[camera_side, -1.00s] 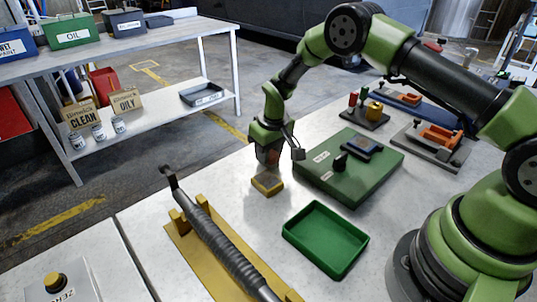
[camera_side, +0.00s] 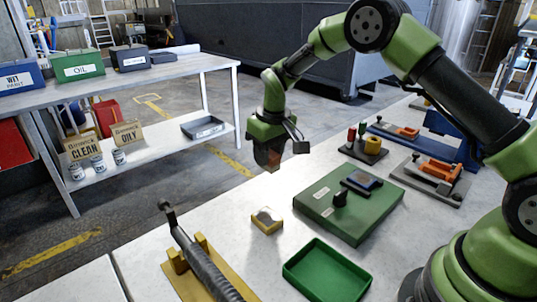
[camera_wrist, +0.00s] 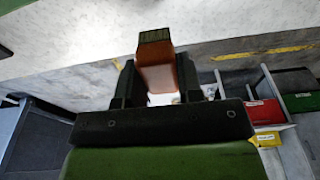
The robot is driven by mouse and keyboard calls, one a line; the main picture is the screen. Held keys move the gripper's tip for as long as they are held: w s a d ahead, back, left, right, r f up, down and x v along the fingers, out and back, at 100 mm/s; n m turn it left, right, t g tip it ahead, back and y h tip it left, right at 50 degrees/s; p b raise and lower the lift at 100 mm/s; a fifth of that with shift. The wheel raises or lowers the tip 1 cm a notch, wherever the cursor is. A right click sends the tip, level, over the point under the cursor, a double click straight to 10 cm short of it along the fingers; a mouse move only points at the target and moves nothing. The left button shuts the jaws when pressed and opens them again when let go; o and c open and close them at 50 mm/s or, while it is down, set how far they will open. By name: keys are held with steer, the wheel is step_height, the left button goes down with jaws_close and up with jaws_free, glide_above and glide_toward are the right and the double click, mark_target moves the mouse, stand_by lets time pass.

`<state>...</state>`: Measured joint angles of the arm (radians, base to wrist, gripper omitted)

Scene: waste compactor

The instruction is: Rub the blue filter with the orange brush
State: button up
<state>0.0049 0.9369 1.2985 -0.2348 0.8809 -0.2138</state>
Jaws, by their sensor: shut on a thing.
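My gripper (camera_side: 268,150) is raised above the bench, shut on the orange brush (camera_side: 273,166). In the wrist view the brush (camera_wrist: 157,76) is between the dark fingers of my gripper (camera_wrist: 158,88), with its dark bristle end pointing away from my wrist. The blue filter (camera_side: 368,181) lies in a dark frame on top of the green box (camera_side: 345,215), to the right of and lower than my gripper. The brush is clear of the filter. The filter cannot be made out in the wrist view.
A small yellow holder (camera_side: 267,220) stands on the bench below my gripper. A black knob (camera_side: 340,198) stands up on the green box beside the filter. A green tray (camera_side: 327,270) and a ribbed grey hose (camera_side: 212,268) on a yellow stand are in front.

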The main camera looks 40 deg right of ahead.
steer(key=s+d+r, duration=0.2)
steer(key=s+d, duration=0.2)
steer(key=d, duration=0.5)
steer(key=r, duration=0.1)
glide_above(354, 173)
steer(key=shift+w+a+f, duration=0.1)
steer(key=shift+a+f, duration=0.1)
steer(key=shift+f, duration=1.65)
steer(key=shift+a+f, duration=0.2)
steer(key=shift+f, duration=1.95)
steer(key=shift+s, duration=2.8)
steer(key=shift+c, duration=0.4)
steer(key=shift+w, duration=2.75)
steer(key=shift+w+d, duration=0.15)
steer(key=shift+d, duration=0.1)
steer(key=shift+s+d, duration=0.25)
steer(key=shift+s, duration=2.65)
steer(key=shift+w, duration=2.75)
steer(key=shift+w+r, duration=0.15)
steer(key=shift+w, duration=0.05)
step_height(354, 173, up, 8)
